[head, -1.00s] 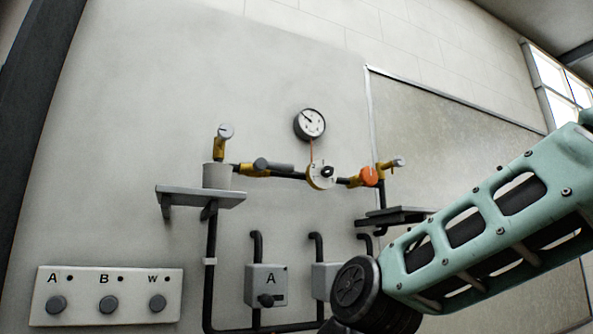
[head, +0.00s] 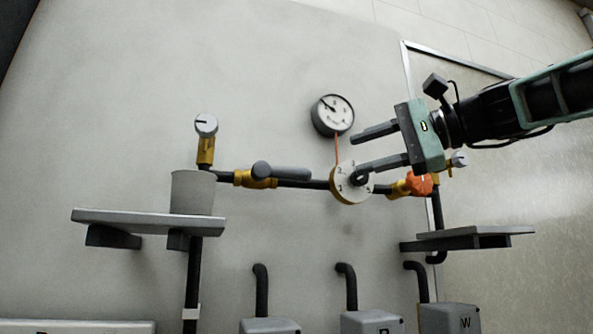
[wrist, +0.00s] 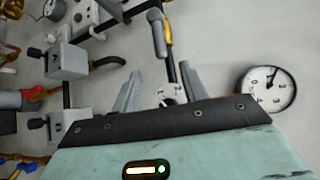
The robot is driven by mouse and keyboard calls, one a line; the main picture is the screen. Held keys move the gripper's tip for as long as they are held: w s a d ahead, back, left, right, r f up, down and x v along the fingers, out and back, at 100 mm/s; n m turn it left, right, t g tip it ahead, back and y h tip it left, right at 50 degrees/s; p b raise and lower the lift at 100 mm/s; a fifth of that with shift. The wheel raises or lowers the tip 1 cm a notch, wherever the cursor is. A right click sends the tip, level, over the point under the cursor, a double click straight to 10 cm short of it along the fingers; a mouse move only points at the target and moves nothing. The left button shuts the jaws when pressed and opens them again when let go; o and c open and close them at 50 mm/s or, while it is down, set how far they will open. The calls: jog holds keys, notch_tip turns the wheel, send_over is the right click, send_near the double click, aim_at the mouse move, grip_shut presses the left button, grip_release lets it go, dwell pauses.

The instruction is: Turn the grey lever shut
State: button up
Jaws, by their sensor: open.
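The grey lever (head: 285,172) sits on a brass valve (head: 252,179) in the black horizontal pipe. It lies roughly along the pipe, pointing right. In the wrist view the lever (wrist: 158,38) shows ahead of the fingers. My gripper (head: 357,156) is open and empty, to the right of the lever and apart from it. Its lower finger overlaps the white numbered dial (head: 341,188) in the head view; I cannot tell whether they touch. In the wrist view my gripper (wrist: 158,82) has its fingers spread, with part of the dial between them.
A round gauge (head: 332,115) is above the dial. An orange knob (head: 420,184) is on the pipe to the right. A grey cup (head: 193,192) stands on the left shelf (head: 150,222); another shelf (head: 470,239) is at right. Grey boxes (head: 372,322) are below. Wall above the lever is clear.

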aim_at(302, 170)
jog(key=p+x, duration=0.6)
jog(key=x, duration=0.7)
jog(key=shift+w+r, duration=0.1)
jog(key=shift+r, duration=0.05)
jog(key=shift+x, duration=0.8)
jog(key=shift+c, duration=0.3)
grip_shut()
